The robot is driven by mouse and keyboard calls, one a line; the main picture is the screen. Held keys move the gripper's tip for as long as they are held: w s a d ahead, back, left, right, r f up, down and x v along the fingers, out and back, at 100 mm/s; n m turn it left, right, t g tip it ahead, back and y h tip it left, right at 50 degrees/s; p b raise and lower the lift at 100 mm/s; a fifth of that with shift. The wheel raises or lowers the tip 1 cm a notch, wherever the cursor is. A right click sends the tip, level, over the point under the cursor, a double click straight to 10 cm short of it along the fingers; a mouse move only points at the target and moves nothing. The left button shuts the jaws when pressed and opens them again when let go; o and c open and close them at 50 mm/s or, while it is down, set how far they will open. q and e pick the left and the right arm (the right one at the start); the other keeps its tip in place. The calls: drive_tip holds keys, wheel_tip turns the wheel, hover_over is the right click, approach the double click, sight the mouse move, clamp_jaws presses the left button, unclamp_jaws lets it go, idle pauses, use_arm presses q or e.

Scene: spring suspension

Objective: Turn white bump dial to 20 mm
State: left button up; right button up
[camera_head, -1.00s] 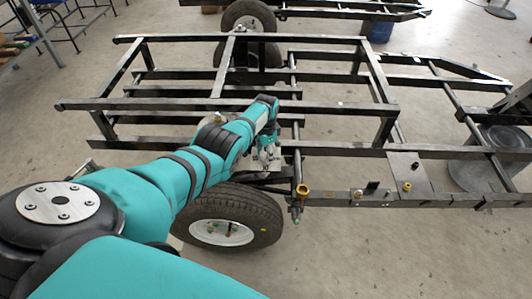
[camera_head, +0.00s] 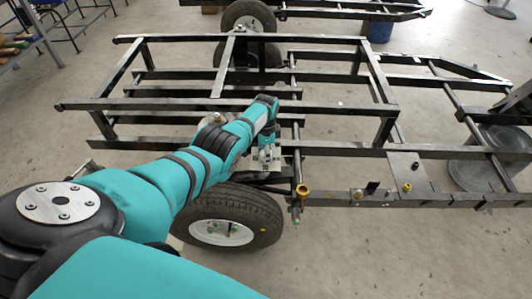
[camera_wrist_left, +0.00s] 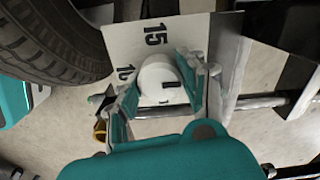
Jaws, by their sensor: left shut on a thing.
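The white dial (camera_wrist_left: 158,82) is a round knob with a short black mark on its right side in the left wrist view. Other numbers on the plate are hidden or out of view. My left gripper (camera_wrist_left: 160,92) is shut on the dial, one finger on each side. In the head view my left gripper (camera_head: 266,158) is at the frame above the wheel, and it mostly hides the dial there. My right gripper is not in view.
A black tyre (camera_head: 235,215) with a white rim lies just below the gripper. A black steel trailer frame (camera_head: 345,107) spreads around and behind it. A brass-coloured fitting (camera_head: 302,190) sits right of the gripper. Grey floor (camera_head: 400,260) is open at the lower right.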

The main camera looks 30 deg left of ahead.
use_arm(q)
drive_tip(key=o, duration=1.2)
drive_tip(key=shift+r, duration=0.15)
drive_tip(key=shift+w+r, duration=0.1)
drive_tip(key=shift+r, duration=0.1)
wheel_tip(320, 180, up, 11)
drive_tip(key=shift+r, duration=0.15)
